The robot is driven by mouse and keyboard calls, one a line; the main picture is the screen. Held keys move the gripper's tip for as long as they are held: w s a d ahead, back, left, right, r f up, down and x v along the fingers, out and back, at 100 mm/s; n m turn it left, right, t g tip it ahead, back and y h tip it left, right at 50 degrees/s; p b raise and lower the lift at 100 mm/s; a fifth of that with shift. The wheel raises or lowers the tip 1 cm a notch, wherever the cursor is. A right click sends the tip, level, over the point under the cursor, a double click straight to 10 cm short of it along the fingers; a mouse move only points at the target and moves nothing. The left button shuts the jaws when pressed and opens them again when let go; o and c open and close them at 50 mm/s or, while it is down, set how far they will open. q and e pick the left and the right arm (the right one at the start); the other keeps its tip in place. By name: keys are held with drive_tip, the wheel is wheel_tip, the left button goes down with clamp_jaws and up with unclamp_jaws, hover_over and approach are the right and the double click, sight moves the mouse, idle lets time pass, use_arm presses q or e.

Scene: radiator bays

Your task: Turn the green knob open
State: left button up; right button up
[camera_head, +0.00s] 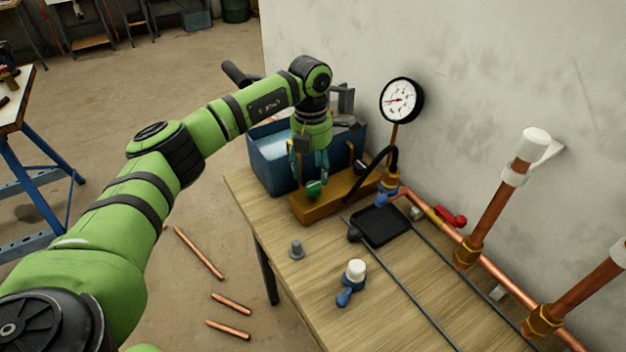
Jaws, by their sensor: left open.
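The green knob (314,188) is small and round, at the front side of a brass-coloured block (338,194) on the wooden bench. My left gripper (311,174) points down over the block from above. Its fingers are open and sit right at the knob; I cannot tell whether they touch it. The knob's top is partly hidden by the fingers. My right gripper is not in view.
A blue bin (268,160) stands behind the block. A pressure gauge (401,100) rises beside the wall. Copper pipes (488,227) run along the right. A black tray (381,224), a grey fitting (296,249) and a blue-handled valve (350,283) lie nearer.

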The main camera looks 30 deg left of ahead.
sight(312, 183)
use_arm(q)
wheel_tip(312, 183, up, 7)
idle(0.3)
drive_tip(key=shift+a, duration=0.1)
